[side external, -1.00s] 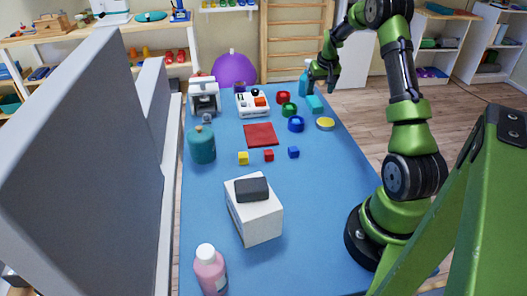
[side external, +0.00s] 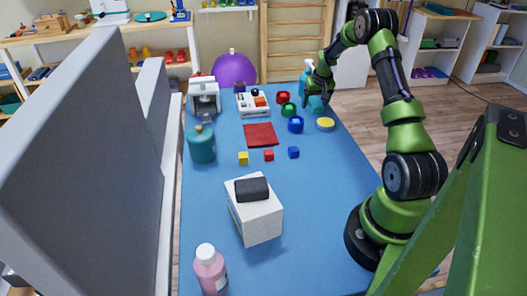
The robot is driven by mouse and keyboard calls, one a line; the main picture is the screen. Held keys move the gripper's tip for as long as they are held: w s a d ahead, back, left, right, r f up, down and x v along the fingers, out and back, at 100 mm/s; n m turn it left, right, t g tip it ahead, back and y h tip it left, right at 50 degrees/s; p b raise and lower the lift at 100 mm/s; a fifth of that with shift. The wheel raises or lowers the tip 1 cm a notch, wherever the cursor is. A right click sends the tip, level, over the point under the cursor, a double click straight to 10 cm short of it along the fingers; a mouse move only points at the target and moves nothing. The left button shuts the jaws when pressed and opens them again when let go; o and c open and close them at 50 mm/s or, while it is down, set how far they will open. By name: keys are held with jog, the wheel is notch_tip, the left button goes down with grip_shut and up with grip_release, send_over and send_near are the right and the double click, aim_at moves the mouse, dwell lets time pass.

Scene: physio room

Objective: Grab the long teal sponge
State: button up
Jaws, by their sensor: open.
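The long teal sponge (side external: 316,103) lies on the blue table near its far right edge. My gripper (side external: 315,100) is right over it, pointing down, with its jaws open. The fingers hide part of the sponge. They appear to be on either side of it, but I cannot tell whether they touch it.
A teal bottle (side external: 306,78) stands just behind my gripper. The table's middle right is clear.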

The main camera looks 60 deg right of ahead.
jog(key=shift+f, duration=0.1)
jog(key=c, duration=1)
jog(key=shift+c, duration=0.2)
